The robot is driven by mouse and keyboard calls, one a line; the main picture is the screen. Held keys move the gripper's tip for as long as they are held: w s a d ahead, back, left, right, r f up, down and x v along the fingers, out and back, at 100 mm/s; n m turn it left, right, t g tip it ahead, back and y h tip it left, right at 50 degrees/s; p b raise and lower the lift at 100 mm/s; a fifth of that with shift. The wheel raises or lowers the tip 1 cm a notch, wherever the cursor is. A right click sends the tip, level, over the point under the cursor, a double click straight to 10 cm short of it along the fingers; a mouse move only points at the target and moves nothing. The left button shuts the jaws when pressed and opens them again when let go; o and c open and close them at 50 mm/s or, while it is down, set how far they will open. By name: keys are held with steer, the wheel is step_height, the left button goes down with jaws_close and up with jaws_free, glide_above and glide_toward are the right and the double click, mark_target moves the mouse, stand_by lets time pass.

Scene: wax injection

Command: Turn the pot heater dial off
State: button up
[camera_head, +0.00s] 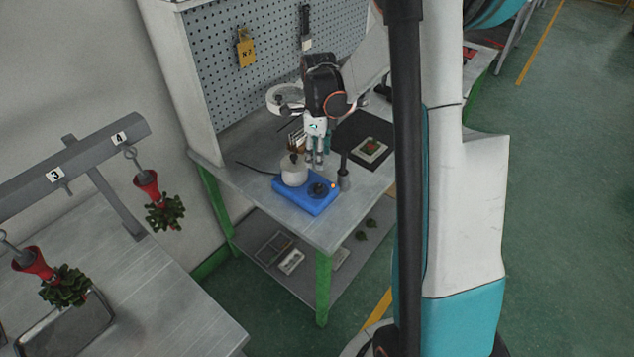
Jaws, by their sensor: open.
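The pot heater (293,200) is a blue box on the near part of the grey workbench. A white pot (294,172) with a dark top sits on its left half. The dark round dial (318,190) is on the right half of its top, and a small orange light (333,185) shows at its right edge. My gripper (314,163) points down just behind and above the dial, to the right of the pot. Its fingers are apart and empty. I cannot tell the exact gap between the fingertips and the heater.
A dark upright tool (344,172) stands close to the heater's right. A pegboard (275,62) backs the bench.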

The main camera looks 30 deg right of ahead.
mark_target(318, 186)
step_height(318, 186, down, 13)
steer(key=b, duration=0.3)
steer(key=shift+r, duration=0.2)
jaws_close()
